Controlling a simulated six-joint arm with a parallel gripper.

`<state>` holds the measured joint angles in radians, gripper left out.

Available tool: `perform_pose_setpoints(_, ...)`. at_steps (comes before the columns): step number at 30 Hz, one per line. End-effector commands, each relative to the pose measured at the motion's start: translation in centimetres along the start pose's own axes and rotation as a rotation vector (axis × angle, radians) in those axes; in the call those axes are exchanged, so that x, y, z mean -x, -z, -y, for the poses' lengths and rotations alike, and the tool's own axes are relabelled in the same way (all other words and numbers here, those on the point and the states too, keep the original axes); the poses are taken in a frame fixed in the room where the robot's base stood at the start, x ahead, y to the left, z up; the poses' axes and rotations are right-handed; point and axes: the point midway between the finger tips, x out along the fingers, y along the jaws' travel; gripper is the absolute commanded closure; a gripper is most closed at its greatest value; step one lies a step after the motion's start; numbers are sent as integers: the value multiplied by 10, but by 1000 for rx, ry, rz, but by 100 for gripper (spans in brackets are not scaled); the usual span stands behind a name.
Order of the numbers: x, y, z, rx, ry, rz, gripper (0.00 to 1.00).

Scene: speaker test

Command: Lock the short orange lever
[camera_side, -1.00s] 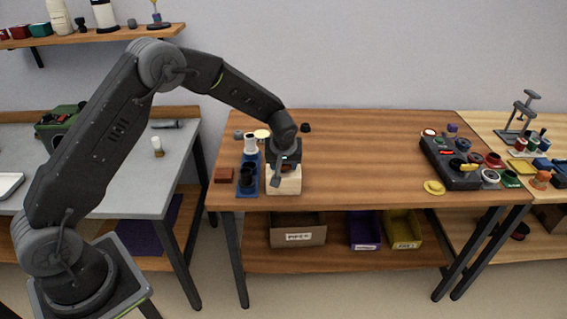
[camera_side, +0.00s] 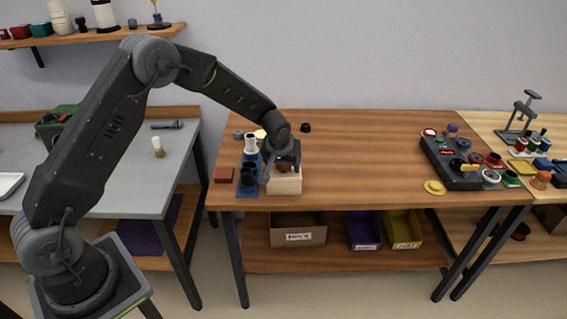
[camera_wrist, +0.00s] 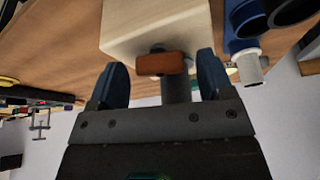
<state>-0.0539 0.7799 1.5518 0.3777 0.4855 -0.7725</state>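The short orange lever (camera_wrist: 160,64) shows in the wrist view, in front of a pale wooden block (camera_wrist: 150,25) and lying crosswise. My gripper (camera_wrist: 161,62) is open, with one dark finger on each side of the lever and a visible gap to both. A grey cylindrical part shows just below the lever. In the side view, the wooden block (camera_side: 285,186) stands near the front left of the wooden table, and my gripper (camera_side: 282,164) is over it. There the gripper mostly hides the lever.
A blue base (camera_side: 247,190) with black and white cylinders stands close to the left of the block. A black control box (camera_side: 452,165) stands far right. The table's middle is clear.

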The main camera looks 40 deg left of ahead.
Motion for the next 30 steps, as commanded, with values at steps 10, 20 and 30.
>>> perform_pose_setpoints(10,7,1,0,1,-1,-2,26)
perform_pose_setpoints(20,71,1,-1,0,-3,-6,26)
perform_pose_setpoints(30,129,0,0,0,-1,-1,26)
